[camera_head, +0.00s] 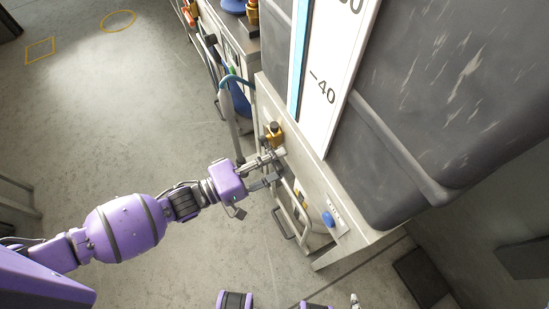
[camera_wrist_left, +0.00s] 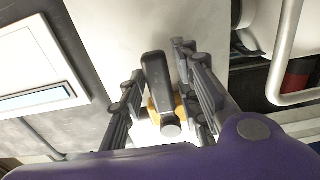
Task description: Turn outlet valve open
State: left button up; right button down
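My left gripper (camera_head: 272,168) reaches the front of the light grey cabinet from the left, with its fingers open. In the left wrist view, the fingers of my left gripper (camera_wrist_left: 165,75) stand on either side of a black valve handle (camera_wrist_left: 155,80), apparently without closing on it. Part of a yellow valve body (camera_wrist_left: 153,110) shows behind the handle. In the head view, a yellow valve with a dark top (camera_head: 274,132) sits on the cabinet front just above the fingers. I cannot tell if it is the same valve. My right gripper is not in view.
The cabinet (camera_head: 318,180) carries a large dark tank (camera_head: 440,100) and a white level scale (camera_head: 325,85). A blue knob (camera_head: 328,219) is on the cabinet front, lower right. A hose (camera_head: 232,110) hangs beyond the gripper. The floor (camera_head: 130,140) at left is clear.

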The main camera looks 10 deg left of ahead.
pick_arm(q)
grip_shut()
jog(key=shift+r, duration=0.15)
jog(key=n+p, duration=0.1)
jog(key=r+n, duration=0.1)
jog(key=shift+w+a+r+n+p, duration=0.1)
jog(key=shift+r+n+p, duration=0.15)
jog(key=shift+n+p, duration=0.1)
jog(key=shift+w+r+n, duration=0.1)
jog(key=shift+r+n, duration=0.2)
jog(key=shift+n, duration=0.35)
jog(key=shift+w+a+r+n, duration=0.15)
jog(key=shift+r+n, duration=0.2)
jog(key=shift+n, duration=0.35)
jog(key=shift+w+a+r+n, duration=0.1)
jog(key=shift+r+n, duration=0.2)
jog(key=shift+n, duration=0.4)
